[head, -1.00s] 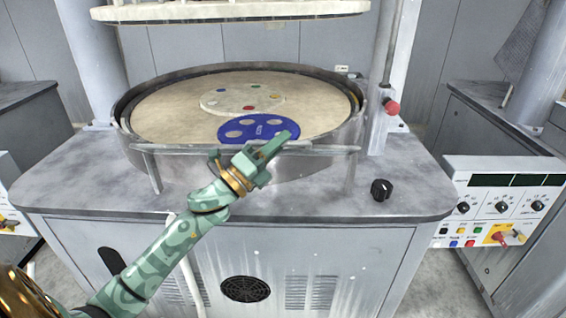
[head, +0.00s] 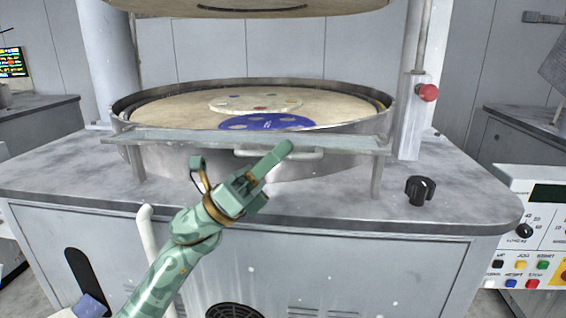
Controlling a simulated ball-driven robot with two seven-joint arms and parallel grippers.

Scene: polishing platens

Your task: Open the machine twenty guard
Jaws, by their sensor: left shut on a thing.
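The guard (head: 350,143) is a pale, flat bar on short legs across the front of the round polishing basin (head: 160,165). A white handle (head: 312,155) sits at the middle of its front, just under the bar. My left gripper (head: 280,156) reaches up from below and is shut on the handle; its fingers cover part of it. The guard looks level and stands in front of the basin wall. My right gripper is not in view.
A blue holed disc (head: 265,123) and a pale disc (head: 240,103) with coloured spots lie in the basin. A black knob (head: 420,190) and a red button (head: 429,92) are at the right. The upper platen (head: 250,8) hangs above. A control panel (head: 545,235) stands at lower right.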

